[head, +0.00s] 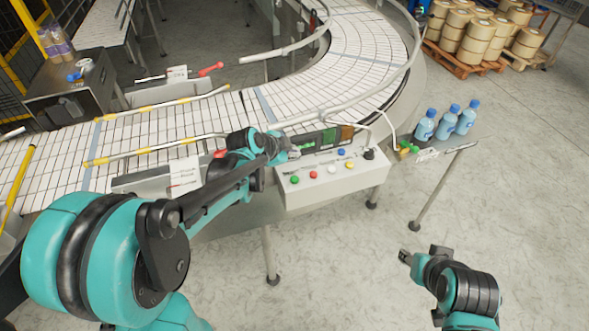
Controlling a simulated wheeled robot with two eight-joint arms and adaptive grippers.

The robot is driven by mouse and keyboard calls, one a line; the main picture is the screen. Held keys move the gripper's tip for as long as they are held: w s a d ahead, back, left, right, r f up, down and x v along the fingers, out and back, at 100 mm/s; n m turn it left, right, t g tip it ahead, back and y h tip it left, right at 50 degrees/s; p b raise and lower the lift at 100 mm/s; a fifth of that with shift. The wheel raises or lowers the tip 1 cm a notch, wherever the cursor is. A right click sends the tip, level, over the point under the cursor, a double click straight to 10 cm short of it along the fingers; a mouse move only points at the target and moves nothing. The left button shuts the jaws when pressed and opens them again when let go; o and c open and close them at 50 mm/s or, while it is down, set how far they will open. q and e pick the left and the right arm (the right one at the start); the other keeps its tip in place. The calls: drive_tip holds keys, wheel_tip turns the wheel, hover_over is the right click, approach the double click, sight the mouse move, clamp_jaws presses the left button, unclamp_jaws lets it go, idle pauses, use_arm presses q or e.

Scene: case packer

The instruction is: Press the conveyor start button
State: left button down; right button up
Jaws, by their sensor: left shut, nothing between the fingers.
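A light grey control box (335,187) is fixed at the front edge of the conveyor (210,118). Its sloped top carries a green button (294,180), a red button (313,174), a white one (331,169), a yellow one (349,165), a blue one (341,152) and a black knob (369,154). No label marking the start button is readable. My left gripper (288,151) is shut and empty at the back left of the box, behind the green button. My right gripper (404,257) is low over the floor at the lower right, away from the box; its fingers are too small to judge.
Several blue-capped bottles (445,122) stand on a side shelf (440,148) right of the box. A curved guide rail (365,98) runs behind it. Pallets of tape-like rolls (480,38) stand at the back right. The floor at right is clear.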

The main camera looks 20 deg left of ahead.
sight(293, 180)
use_arm(q)
drive_tip(key=shift+f, duration=0.25)
wheel_tip(293, 180, down, 8)
drive_tip(key=b, duration=0.7)
drive_tip(key=shift+f, duration=0.25)
idle(1.1)
drive_tip(key=shift+f+b, duration=0.35)
drive_tip(key=shift+b, duration=0.1)
drive_tip(key=shift+f+b, duration=0.5)
drive_tip(key=shift+f, duration=0.05)
idle(0.5)
drive_tip(key=shift+r, duration=0.15)
drive_tip(key=shift+r+p, duration=0.7)
drive_tip(key=shift+r, duration=0.1)
